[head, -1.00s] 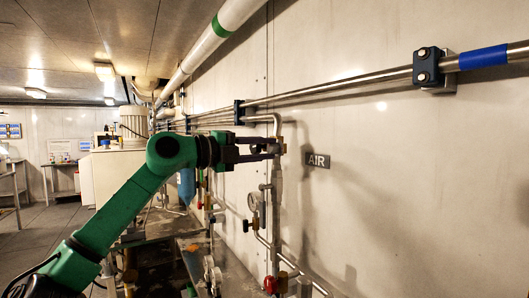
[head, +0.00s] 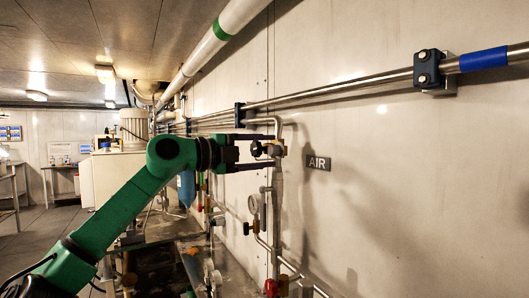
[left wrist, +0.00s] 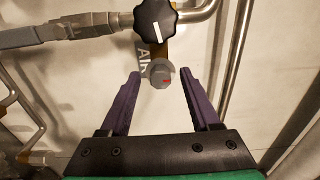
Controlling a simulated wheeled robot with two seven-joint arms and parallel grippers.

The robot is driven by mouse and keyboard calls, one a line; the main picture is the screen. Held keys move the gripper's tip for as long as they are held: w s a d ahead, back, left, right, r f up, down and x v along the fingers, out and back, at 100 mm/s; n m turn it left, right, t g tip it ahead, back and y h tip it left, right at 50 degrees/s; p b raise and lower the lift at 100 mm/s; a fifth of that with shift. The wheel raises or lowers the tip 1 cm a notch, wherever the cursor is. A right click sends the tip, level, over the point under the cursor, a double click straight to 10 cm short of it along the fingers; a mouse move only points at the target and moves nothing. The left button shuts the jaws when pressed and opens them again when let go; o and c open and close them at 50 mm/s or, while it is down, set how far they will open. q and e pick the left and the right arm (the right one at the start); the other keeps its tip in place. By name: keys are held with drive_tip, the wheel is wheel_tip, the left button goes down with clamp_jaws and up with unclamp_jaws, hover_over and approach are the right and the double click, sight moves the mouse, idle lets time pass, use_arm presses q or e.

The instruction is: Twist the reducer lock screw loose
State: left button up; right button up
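My left gripper (left wrist: 159,82) is open, with a gap on both sides of the screw head. In the head view, the left gripper (head: 273,151) reaches the pipe fitting from the left, one finger above the dark knob (head: 257,148) and one below. The lock screw is too small to make out there. My right gripper is in neither view.
An AIR label (head: 318,162) is on the wall right of the fitting. Long steel pipes (head: 350,80) run along the wall above.

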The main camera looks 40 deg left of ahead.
use_arm(q)
drive_tip(key=b+v, duration=0.8)
drive_tip(key=v, duration=0.6)
drive_tip(key=shift+s+b, duration=0.25)
drive_tip(key=shift+b, duration=0.15)
